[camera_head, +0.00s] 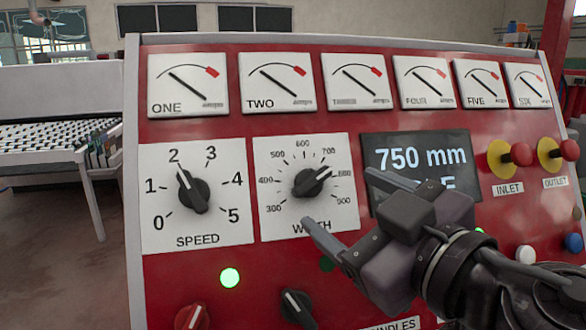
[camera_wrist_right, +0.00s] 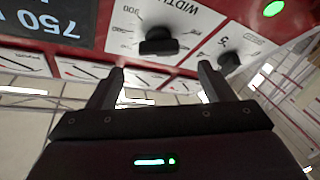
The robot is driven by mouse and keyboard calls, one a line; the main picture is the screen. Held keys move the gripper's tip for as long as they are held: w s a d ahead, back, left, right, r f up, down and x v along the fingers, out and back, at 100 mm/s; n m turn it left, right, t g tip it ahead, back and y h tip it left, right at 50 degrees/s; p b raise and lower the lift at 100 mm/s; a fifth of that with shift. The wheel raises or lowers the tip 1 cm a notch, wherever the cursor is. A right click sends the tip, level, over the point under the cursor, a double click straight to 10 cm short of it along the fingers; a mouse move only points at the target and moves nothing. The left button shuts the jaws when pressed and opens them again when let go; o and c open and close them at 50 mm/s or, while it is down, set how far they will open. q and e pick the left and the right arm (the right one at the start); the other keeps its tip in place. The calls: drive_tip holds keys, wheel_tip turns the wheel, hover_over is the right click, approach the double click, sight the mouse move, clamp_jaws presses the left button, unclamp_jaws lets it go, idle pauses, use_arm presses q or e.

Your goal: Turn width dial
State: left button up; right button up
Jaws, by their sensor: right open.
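The width dial (camera_head: 310,182) is a black knob on a white scale plate marked 300 to 900. Its white pointer aims up and right, just past 700. The dial also shows upside down in the right wrist view (camera_wrist_right: 157,42), beyond the fingertips. My right gripper (camera_head: 337,197) is open and empty in front of the panel, at the lower right of the dial. Its fingers (camera_wrist_right: 161,67) are apart from the knob. The display (camera_head: 421,159) reads 750 mm; its lower line is partly hidden by the gripper. My left gripper is not in view.
The speed dial (camera_head: 194,191) is left of the width dial, pointing near 2. A lit green button (camera_head: 229,277) and a red knob (camera_head: 192,316) sit below. Red inlet (camera_head: 521,153) and outlet (camera_head: 569,150) buttons stick out at right. Several meters line the top.

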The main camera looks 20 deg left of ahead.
sight(315, 180)
drive_tip(key=x, duration=0.4)
drive_tip(key=shift+w+a+r, duration=0.15)
drive_tip(key=shift+w+a, duration=0.05)
drive_tip(key=shift+a, duration=0.05)
drive_tip(key=shift+x, duration=1.1)
drive_tip(key=shift+w+a, duration=0.1)
drive_tip(key=shift+a, duration=0.1)
drive_tip(key=shift+d, duration=0.1)
drive_tip(key=c, duration=1)
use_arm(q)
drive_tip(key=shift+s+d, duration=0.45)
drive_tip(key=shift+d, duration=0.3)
